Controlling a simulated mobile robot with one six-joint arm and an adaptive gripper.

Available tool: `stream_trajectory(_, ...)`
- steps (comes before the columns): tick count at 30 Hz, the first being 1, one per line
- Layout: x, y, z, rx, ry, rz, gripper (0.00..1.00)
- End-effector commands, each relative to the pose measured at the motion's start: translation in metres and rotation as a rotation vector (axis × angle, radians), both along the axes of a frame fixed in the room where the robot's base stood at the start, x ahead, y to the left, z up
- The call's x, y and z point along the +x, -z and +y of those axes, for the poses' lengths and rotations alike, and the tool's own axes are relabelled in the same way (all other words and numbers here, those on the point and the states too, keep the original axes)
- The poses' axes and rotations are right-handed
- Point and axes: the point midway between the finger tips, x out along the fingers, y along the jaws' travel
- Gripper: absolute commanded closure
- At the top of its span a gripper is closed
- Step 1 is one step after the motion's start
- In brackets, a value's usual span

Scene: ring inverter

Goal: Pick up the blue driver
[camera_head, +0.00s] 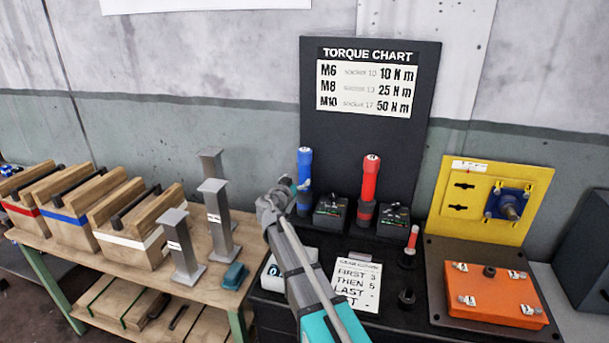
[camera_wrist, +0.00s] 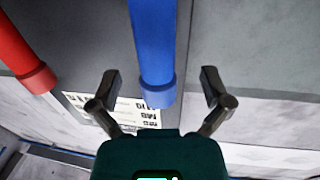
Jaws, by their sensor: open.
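The blue driver (camera_head: 304,170) stands upright at the back of the black bench in the head view, left of the red driver (camera_head: 370,178). My gripper (camera_head: 285,192) is just left of the blue driver there, partly hidden by my own arm. In the wrist view the blue driver (camera_wrist: 153,50) comes down from the top edge, and its end lies between the two open fingers of my gripper (camera_wrist: 162,92). A gap shows on both sides and neither finger touches it. The red driver (camera_wrist: 20,55) is at the upper left of that view, outside the fingers.
Black chargers or blocks (camera_head: 331,212) stand beside the drivers. A torque chart board (camera_head: 352,135) rises behind. A printed card (camera_head: 358,284) lies in front. The yellow panel (camera_head: 483,203) and orange box (camera_head: 494,292) are right; wooden crates (camera_head: 135,232) and grey posts (camera_head: 216,220) are left.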

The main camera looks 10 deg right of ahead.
Motion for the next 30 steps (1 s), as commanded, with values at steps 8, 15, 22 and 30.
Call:
stream_trajectory(8,0.0,0.0,0.0,0.0,0.0,0.0,0.01)
stream_trajectory(15,0.009,0.001,-0.007,0.0,0.0,0.0,0.01)
stream_trajectory(22,0.03,0.002,-0.024,0.0,0.001,0.0,0.01)
stream_trajectory(30,0.041,0.002,-0.032,0.0,-0.001,0.0,0.01)
